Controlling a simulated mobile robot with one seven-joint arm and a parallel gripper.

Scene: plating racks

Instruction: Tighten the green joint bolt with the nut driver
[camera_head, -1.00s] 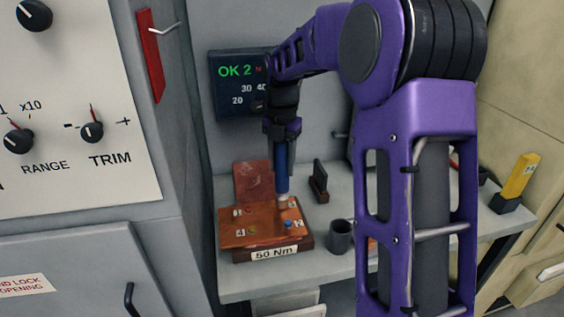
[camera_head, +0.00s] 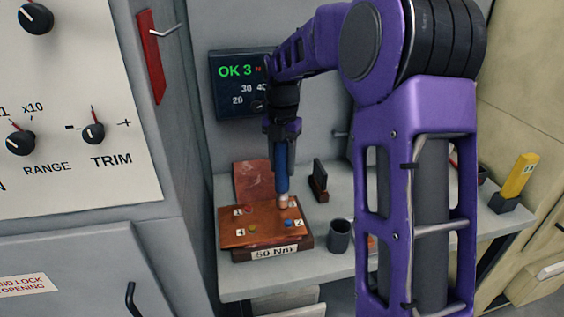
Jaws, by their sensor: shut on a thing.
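My gripper (camera_head: 282,130) points down and is shut on the blue-handled nut driver (camera_head: 281,170). The driver stands upright, its tip at the back right corner of the copper joint plate (camera_head: 262,236). The bolt under the tip is hidden, so I cannot see its colour. A red bolt (camera_head: 248,211), a yellow bolt (camera_head: 253,229) and a blue bolt (camera_head: 287,223) show on the plate. No green bolt is visible. The block's front label reads 50 Nm (camera_head: 274,252).
A screen (camera_head: 234,85) behind reads OK 3, partly covered by my arm. A yellow tool (camera_head: 520,176) stands at far right. A cabinet borders the bench at left.

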